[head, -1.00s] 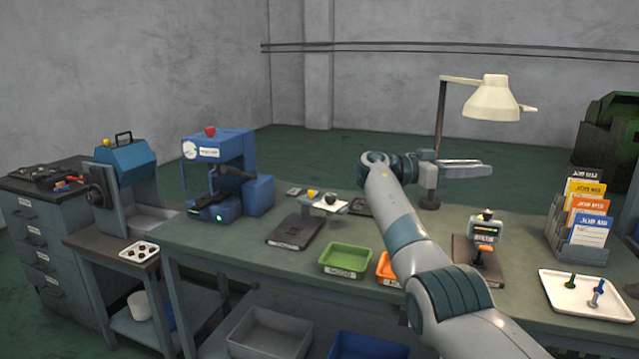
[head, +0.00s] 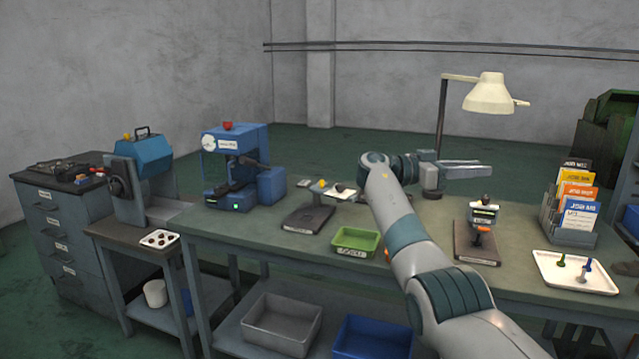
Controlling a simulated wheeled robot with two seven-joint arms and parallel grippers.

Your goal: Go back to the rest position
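My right gripper (head: 468,170) is in the head view, raised above the back of the green workbench (head: 290,252), with its fingers pointing right. Its fingers look close together, seen side-on, and I cannot tell whether there is a gap between them. No held thing shows at its tips. My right arm comes up from the bottom right and hides part of the bench and most of an orange bin. My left gripper is out of view.
The bench carries a blue machine (head: 268,185), a green bin (head: 356,241), a gauge on a stand (head: 484,215), a card rack (head: 572,238), a white tray (head: 545,262) and a lamp (head: 490,93). A side table (head: 110,238) and drawer cabinet (head: 62,215) stand left. Bins sit below.

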